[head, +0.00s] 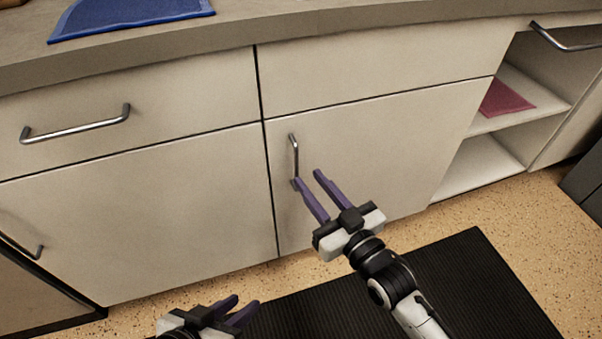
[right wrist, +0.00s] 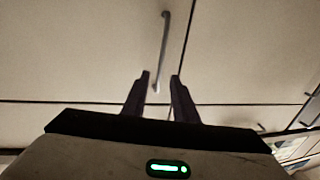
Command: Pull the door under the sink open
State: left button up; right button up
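A cream cabinet door (head: 370,155) with a slim vertical metal handle (head: 294,155) near its left edge is closed. My right gripper (head: 307,176) is open in front of this door, its purple fingers pointing at the handle's lower end. In the right wrist view the handle (right wrist: 164,45) rises beyond the fingertips, its lower end showing between the open fingers (right wrist: 160,76). I cannot tell whether they touch it. My left gripper (head: 247,299) is low at the bottom edge, empty, its fingers apart. No sink basin is in view.
A drawer (head: 65,125) with a bar handle and a plain panel (head: 140,215) are to the left. Open shelves (head: 480,165) with a red cloth-like item (head: 504,98) are to the right. A blue mat (head: 130,12) lies on the counter (head: 250,25). A black ribbed mat (head: 480,280) covers the floor.

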aim_at(297, 165)
jog(key=b+x, duration=0.1)
jog(key=x, duration=0.4)
jog(key=shift+w+a, duration=0.1)
grip_shut()
dwell(1.3)
